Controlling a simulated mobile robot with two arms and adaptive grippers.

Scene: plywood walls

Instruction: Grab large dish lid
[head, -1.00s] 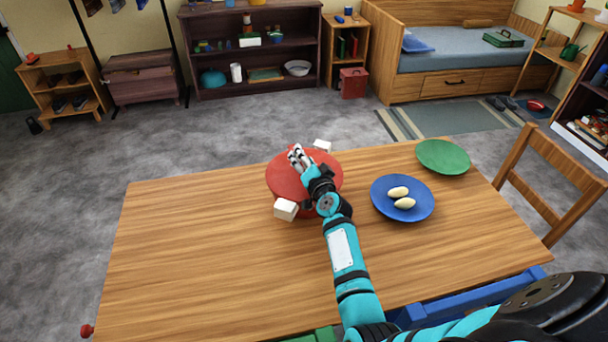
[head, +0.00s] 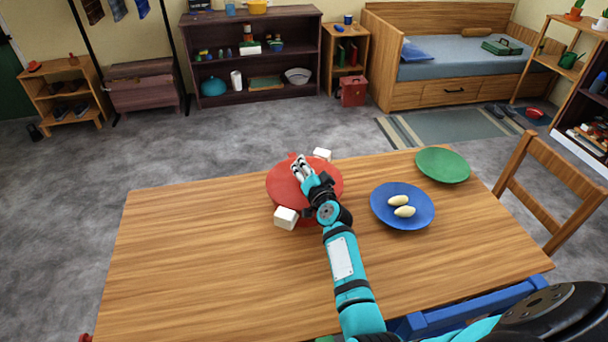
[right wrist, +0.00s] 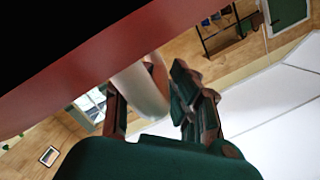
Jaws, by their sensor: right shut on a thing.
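The large red dish lid (head: 281,186) is round and lies on a dish with white block handles (head: 286,218) on the wooden table. My right gripper (head: 299,166) is over the lid from the near side, its fingers at the lid's middle. In the right wrist view the lid's red surface (right wrist: 85,62) fills the upper left. There my right gripper (right wrist: 150,95) has its fingers around a pale rounded piece (right wrist: 143,90) beside the red surface; it is shut on the lid. The fingers' exact contact is partly hidden. My left gripper is not in view.
A blue plate (head: 388,214) with two pale egg-like things (head: 401,205) lies right of the lid. A green plate (head: 442,165) is farther right. A wooden chair (head: 530,160) stands at the right edge. The table's left side (head: 180,250) is clear.

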